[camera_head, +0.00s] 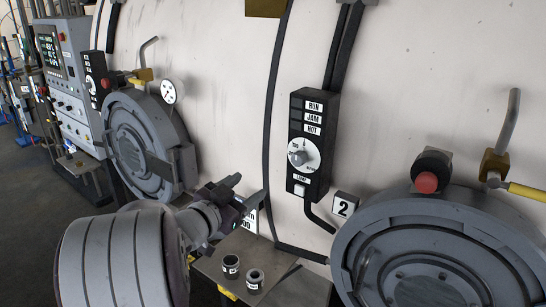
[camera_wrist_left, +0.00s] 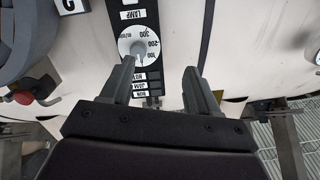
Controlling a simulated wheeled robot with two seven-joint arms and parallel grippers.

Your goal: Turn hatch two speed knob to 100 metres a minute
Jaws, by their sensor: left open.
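The black hatch two control box (camera_head: 310,145) hangs on the pale machine wall, beside a "2" label (camera_head: 343,206). Its round white speed dial (camera_head: 313,152) carries a grey knob (camera_head: 298,158); the knob's exact setting is too small to read. In the left wrist view the dial (camera_wrist_left: 127,38) shows 100, 200 and 300 around its edge, upside down. My left gripper (camera_head: 246,193) is open and empty, left of and below the box in the head view. In the left wrist view its fingers (camera_wrist_left: 160,68) are spread, apart from the knob. My right gripper is not in view.
The large round hatch (camera_head: 440,250) with a red button (camera_head: 427,182) stands at the right. Another hatch (camera_head: 140,145) and a control cabinet (camera_head: 75,95) are at the left.

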